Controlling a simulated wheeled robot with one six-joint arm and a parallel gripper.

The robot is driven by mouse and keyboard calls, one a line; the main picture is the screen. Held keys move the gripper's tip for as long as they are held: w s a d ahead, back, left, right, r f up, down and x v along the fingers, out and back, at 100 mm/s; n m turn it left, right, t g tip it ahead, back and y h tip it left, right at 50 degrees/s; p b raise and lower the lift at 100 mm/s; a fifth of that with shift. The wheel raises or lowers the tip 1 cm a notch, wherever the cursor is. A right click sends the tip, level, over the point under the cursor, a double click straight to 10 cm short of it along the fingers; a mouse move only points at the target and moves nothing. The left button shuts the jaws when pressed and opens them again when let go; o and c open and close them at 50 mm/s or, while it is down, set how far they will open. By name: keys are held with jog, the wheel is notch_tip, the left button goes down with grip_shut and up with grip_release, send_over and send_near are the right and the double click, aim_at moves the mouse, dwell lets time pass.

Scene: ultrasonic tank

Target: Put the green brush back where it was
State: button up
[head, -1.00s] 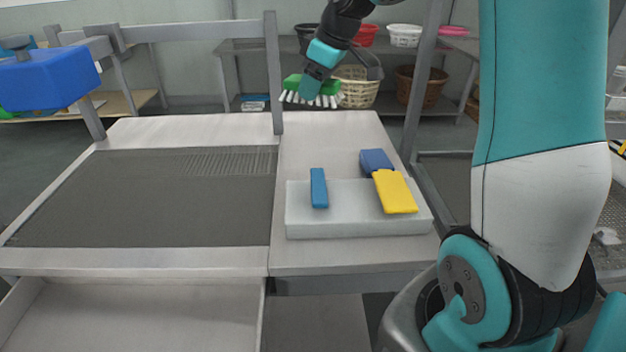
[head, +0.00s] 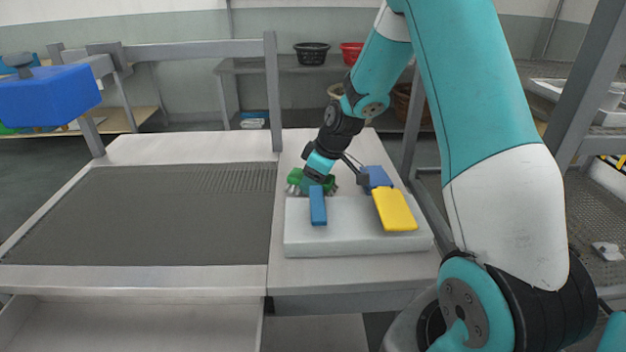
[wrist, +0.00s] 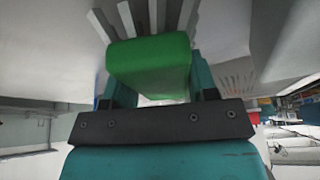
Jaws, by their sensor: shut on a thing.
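The green brush (head: 295,176) is in my gripper (head: 314,185), at the back edge of the white block on the bench's right part in the head view. Its pale bristles point down. The blue block standing on the white block partly hides the brush and the fingertips. In the wrist view the green brush body (wrist: 150,65) sits between the two teal fingers of my gripper (wrist: 152,80), with grey bristles beyond it. I cannot tell whether the bristles touch a surface.
The white block (head: 340,243) carries a narrow blue block (head: 318,206) and a yellow piece (head: 394,210); a darker blue piece (head: 377,178) is behind. A sunken grey mesh area (head: 150,215) lies left. A grey post (head: 272,90) rises behind. The bench front right is bare.

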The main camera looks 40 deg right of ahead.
jog(key=shift+f, duration=0.2)
jog(key=o, duration=1)
jog(key=shift+r, duration=0.2)
jog(key=v, duration=1.1)
jog(key=shift+s+d+r, duration=0.1)
jog(key=shift+s+r, duration=0.05)
jog(key=s+a+r, duration=0.3)
jog(key=a, duration=0.7)
jog(key=s+a+r+g, duration=0.1)
jog(key=s+a, duration=0.4)
jog(key=s, duration=0.2)
jog(key=s+a+r+g+y, duration=0.1)
jog(key=s+a, duration=0.5)
jog(key=s, duration=0.1)
jog(key=s+a+r+g, duration=0.1)
jog(key=s+a, duration=0.4)
jog(key=s, duration=0.2)
jog(key=shift+s+a+g+y, duration=0.1)
jog(key=shift+a+g+y, duration=0.2)
jog(key=shift+a+y, duration=0.1)
